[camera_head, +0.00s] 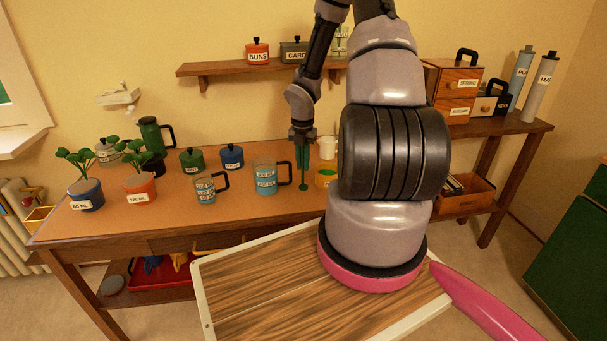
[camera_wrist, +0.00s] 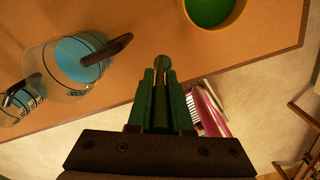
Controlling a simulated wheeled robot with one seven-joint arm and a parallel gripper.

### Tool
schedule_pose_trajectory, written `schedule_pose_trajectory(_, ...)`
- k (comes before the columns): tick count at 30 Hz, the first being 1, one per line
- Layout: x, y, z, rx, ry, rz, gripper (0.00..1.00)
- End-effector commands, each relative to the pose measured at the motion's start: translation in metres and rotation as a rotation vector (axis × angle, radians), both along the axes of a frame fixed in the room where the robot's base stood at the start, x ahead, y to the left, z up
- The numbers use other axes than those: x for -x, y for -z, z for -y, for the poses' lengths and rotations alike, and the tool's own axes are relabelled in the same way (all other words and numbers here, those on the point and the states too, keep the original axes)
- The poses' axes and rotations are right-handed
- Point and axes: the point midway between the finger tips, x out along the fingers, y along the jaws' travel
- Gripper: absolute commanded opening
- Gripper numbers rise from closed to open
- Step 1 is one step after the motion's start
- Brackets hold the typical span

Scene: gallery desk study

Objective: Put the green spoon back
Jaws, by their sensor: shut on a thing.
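My gripper (camera_head: 303,142) is shut on the green spoon (camera_head: 304,178), which hangs upright, low end down, over the front part of the desk. In the wrist view the spoon (camera_wrist: 161,66) sticks out beyond the green fingers of my gripper (camera_wrist: 161,95). The spoon appears in the gap between a jug of blue liquid (camera_head: 266,180) on the left and a yellow pot (camera_head: 326,178) on the right. The wrist view also shows the jug (camera_wrist: 75,62) and the pot (camera_wrist: 240,12), which is green inside. I cannot tell the spoon's exact height above the desk.
A smaller measuring jug (camera_head: 205,189), a green lidded pot (camera_head: 192,160), a blue lidded pot (camera_head: 232,156) and potted plants (camera_head: 140,186) stand on the desk (camera_head: 175,213) to the left. A white cup (camera_head: 327,147) stands behind the yellow pot. A wall shelf (camera_head: 230,69) hangs above.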

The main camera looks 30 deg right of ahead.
Motion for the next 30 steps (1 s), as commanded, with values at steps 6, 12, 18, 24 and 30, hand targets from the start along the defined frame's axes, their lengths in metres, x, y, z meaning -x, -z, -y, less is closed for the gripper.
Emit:
schedule_pose_trajectory(6,0.000,0.029,-0.001,0.000,-0.002,-0.003,0.00)
schedule_pose_trajectory(12,0.000,0.036,0.000,0.000,0.000,0.001,0.00)
schedule_pose_trajectory(18,0.000,0.038,0.000,-0.001,0.000,-0.001,0.00)
schedule_pose_trajectory(24,0.000,0.038,0.000,0.000,0.001,0.000,0.48)
schedule_pose_trajectory(30,0.000,0.038,0.000,0.000,0.001,0.000,0.48)
